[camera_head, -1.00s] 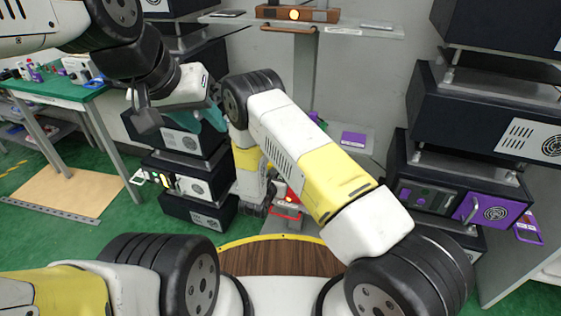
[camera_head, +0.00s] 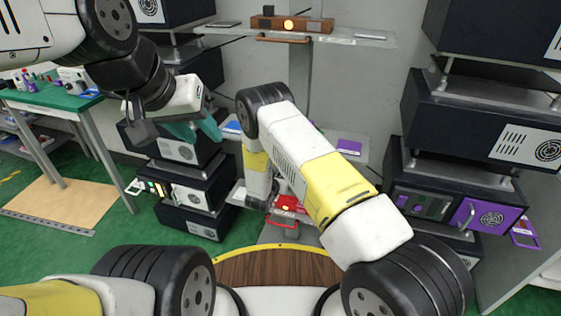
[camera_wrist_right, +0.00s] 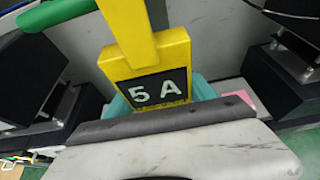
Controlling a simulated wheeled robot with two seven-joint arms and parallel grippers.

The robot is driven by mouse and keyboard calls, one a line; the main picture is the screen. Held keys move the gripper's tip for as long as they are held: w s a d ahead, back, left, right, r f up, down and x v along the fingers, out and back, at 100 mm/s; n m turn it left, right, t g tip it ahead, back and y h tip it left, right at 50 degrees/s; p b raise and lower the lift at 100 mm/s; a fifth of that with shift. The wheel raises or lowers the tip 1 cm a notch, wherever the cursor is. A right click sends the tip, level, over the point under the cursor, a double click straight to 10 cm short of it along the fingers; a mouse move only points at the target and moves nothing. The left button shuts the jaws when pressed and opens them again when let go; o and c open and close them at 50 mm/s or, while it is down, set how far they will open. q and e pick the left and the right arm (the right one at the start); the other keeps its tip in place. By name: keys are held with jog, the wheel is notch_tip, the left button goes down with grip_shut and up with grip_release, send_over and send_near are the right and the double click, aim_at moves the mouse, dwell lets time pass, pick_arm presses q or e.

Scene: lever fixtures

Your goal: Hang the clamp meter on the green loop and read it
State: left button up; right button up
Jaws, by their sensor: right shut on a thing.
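The yellow clamp meter (camera_wrist_right: 148,72) is in the right wrist view, with its display facing the camera and reading "5 A". My right gripper (camera_wrist_right: 160,102) is shut on it; teal finger parts show at both sides behind the meter. The top of the meter's yellow jaw runs out of the picture. A green curved bar (camera_wrist_right: 55,12), which may be the green loop, shows at the upper left, apart from the visible part of the meter. In the head view my left gripper (camera_head: 197,128) has teal fingers and hangs at the left; its opening is unclear. The right gripper and meter are not discernible there.
Stacks of dark boxes stand left (camera_head: 195,180) and right (camera_head: 465,115); the right one has a purple panel (camera_head: 480,215). A glass shelf (camera_head: 355,38) with a brown lamp box is at the back. A red box (camera_head: 288,205) sits low in the middle. A green-topped table (camera_head: 50,98) is far left.

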jog(key=shift+f, duration=0.25)
jog(key=o, duration=1.7)
